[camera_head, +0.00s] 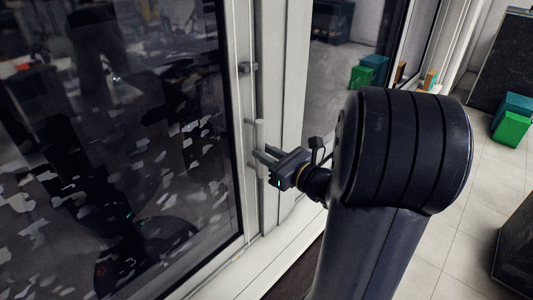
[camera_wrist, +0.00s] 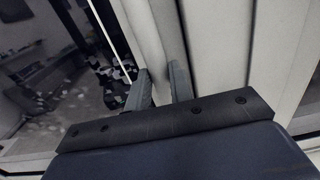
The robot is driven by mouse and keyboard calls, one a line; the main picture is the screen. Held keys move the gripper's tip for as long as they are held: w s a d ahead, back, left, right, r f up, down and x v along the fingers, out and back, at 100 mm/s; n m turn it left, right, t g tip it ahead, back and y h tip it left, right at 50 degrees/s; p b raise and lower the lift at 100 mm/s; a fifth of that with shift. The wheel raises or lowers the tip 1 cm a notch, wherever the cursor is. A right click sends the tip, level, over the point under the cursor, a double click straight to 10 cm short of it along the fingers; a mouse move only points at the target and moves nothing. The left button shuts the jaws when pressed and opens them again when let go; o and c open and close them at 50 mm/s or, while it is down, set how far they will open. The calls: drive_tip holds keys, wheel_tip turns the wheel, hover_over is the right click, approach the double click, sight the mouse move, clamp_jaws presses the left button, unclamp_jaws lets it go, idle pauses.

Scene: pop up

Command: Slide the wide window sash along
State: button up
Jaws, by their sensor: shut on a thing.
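The wide window sash (camera_head: 130,130) fills the left of the head view, with dark reflective glass in a pale frame. A short upright pale handle (camera_head: 258,132) stands on its right stile. My gripper (camera_head: 262,156) reaches in from the right and is shut on the lower part of this handle. In the wrist view my gripper's two grey fingers (camera_wrist: 160,88) stand on either side of a pale upright strip, with dark glass to the left. The exact contact is too dark and small to make out.
A small latch (camera_head: 248,67) sits on the frame above the handle. A pale sill (camera_head: 235,262) runs below. Green boxes (camera_head: 511,129) and a dark block (camera_head: 517,245) stand on the tiled floor at right. Open floor lies between them and my arm.

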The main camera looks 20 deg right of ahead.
drive_tip(key=shift+a+f, duration=0.1)
drive_tip(key=shift+a, duration=0.05)
drive_tip(key=shift+c, duration=0.5)
drive_tip(key=s+a+b, duration=0.2)
drive_tip(key=s+a, duration=0.1)
drive_tip(key=a, duration=0.6)
drive_tip(key=s+a+b, duration=0.2)
drive_tip(key=s+a, duration=0.2)
drive_tip(key=a, duration=0.5)
drive_tip(key=shift+s+b, duration=0.25)
drive_tip(key=shift+b, duration=0.15)
idle(0.4)
drive_tip(key=shift+a, duration=0.15)
